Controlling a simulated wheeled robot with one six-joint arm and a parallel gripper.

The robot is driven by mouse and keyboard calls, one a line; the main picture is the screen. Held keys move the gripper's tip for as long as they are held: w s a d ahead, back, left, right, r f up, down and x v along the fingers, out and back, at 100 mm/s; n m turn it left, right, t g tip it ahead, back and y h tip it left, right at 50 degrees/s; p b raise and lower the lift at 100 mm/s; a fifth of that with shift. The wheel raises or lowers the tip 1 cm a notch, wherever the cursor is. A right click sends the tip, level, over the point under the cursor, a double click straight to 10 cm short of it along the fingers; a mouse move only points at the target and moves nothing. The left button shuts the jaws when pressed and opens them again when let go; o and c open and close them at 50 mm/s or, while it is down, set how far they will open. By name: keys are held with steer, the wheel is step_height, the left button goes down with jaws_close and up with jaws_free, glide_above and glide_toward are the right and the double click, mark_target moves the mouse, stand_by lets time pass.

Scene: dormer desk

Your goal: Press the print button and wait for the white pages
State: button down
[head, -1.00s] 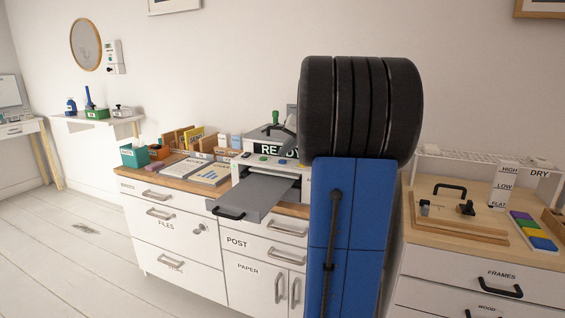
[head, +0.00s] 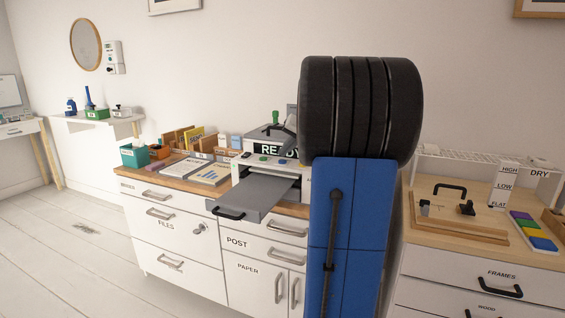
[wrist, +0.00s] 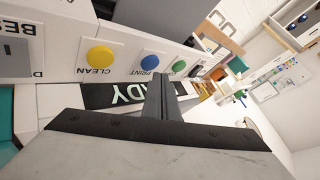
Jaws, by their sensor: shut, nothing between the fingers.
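The printer (head: 250,180) stands on the middle cabinet, and its display (head: 275,149) reads READY, partly covered by my arm. The blue print button (wrist: 149,63) is labelled PRINT in the wrist view, between the yellow CLEAN button (wrist: 100,57) and a green button (wrist: 179,66). It also shows as a small blue dot in the head view (head: 283,162). My gripper (wrist: 161,78) is shut and empty, its tips close to the print and green buttons. I cannot tell whether they touch anything. No white pages show on the grey tray (head: 262,196).
The grey tray sticks out at the front with a black handle (head: 229,213). Papers (head: 208,173) and a teal box (head: 134,156) lie left of the printer. A wooden board (head: 455,222) is on the right cabinet. Open floor (head: 80,270) lies at left.

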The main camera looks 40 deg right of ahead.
steer(key=shift+f, duration=0.15)
steer(key=shift+f, duration=0.25)
